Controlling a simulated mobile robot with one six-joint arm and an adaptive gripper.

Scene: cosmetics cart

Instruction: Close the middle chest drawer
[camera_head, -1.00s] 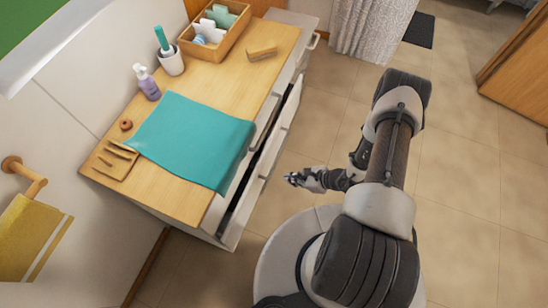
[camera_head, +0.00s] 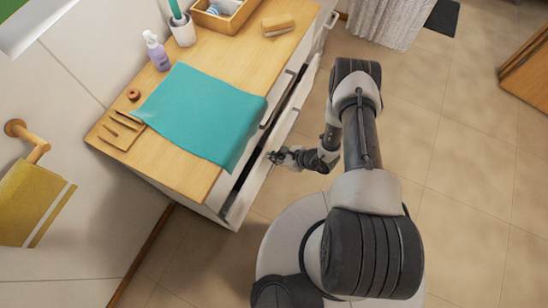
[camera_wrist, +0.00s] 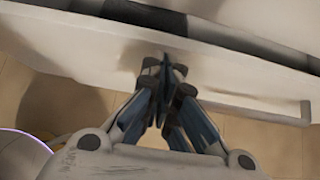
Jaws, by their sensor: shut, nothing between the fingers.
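The chest (camera_head: 205,165) is white with a wooden top. One drawer below the top row stands partly open, with a dark gap behind its white front (camera_head: 252,190). From above I take it to be the middle drawer, though lower drawers are hidden. My gripper (camera_head: 273,157) is at the outer side of this front, around the middle of its length. In the wrist view my shut, empty fingers (camera_wrist: 165,68) are at the drawer front (camera_wrist: 100,42), touching or almost touching it. A bar handle (camera_wrist: 255,108) runs along the front to their right.
A teal cloth (camera_head: 200,115) hangs over the chest's edge above the drawer. A purple bottle (camera_head: 157,52), a white cup (camera_head: 182,32), a brush (camera_head: 278,24) and a wooden box (camera_head: 226,14) stand on top. Tiled floor (camera_head: 455,150) is clear to the right.

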